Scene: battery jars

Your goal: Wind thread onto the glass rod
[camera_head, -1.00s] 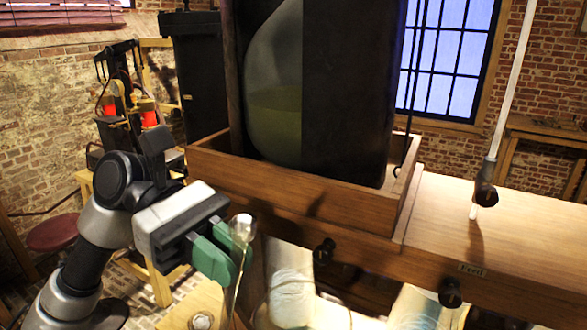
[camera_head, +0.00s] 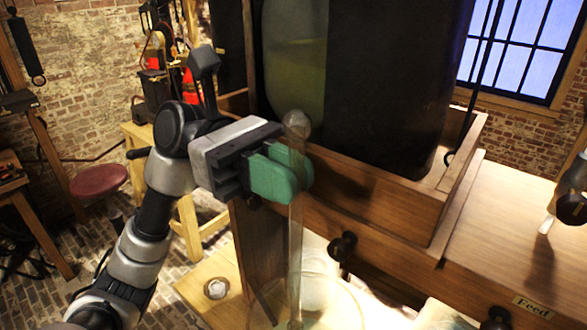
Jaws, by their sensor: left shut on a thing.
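A clear glass rod (camera_head: 295,235) with a rounded knob on top stands nearly upright in the lower middle of the head view. My left gripper (camera_head: 299,172), with green pads, comes in from the left and is shut on the rod a little below its knob. The rod's lower end runs down in front of a glass jar (camera_head: 335,305) at the bottom edge, and I cannot tell whether it is inside it. I cannot make out any thread.
A wooden box (camera_head: 375,205) holding a large dark casing stands just right of my left gripper. A wooden bench top (camera_head: 505,225) with a "Feed" label (camera_head: 532,307) extends right. A red stool (camera_head: 98,180) stands at left. Dark knobs project from the bench front.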

